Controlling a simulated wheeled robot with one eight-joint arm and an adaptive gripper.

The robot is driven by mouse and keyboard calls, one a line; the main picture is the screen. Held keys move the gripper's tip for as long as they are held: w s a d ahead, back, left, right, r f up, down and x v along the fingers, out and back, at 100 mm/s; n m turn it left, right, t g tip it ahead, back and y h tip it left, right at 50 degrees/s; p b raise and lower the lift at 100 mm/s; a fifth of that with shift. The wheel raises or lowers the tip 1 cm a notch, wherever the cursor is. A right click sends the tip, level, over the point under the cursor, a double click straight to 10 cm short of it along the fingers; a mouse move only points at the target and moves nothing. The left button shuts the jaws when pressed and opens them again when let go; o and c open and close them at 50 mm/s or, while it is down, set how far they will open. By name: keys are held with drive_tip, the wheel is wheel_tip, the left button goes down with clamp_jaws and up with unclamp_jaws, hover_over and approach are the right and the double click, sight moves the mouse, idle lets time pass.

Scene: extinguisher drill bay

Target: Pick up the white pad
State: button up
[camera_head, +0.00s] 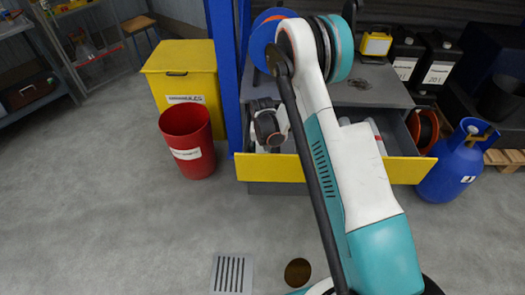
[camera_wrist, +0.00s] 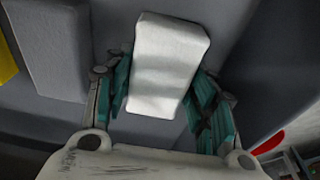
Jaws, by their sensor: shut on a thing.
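The white pad (camera_wrist: 168,65) is a pale block with rounded edges, seen large in the middle of the wrist view. My gripper (camera_wrist: 160,85) has its teal-padded fingers on both sides of it and is shut on it. The pad is slightly tilted in the picture, and grey drawer surfaces lie around it. In the head view my arm reaches down into the open drawer with the yellow front (camera_head: 275,168). There my arm hides the fingers and the held pad.
A grey block (camera_wrist: 50,50) stands left of the pad in the wrist view. A red bin (camera_head: 187,150) and a yellow box (camera_head: 182,60) stand left of the drawer. A blue gas cylinder (camera_head: 450,170) stands right. The floor in front has a drain grate (camera_head: 232,273).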

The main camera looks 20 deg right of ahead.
sight(262, 148)
wheel_tip(262, 148, up, 20)
drive_tip(key=p, duration=0.7)
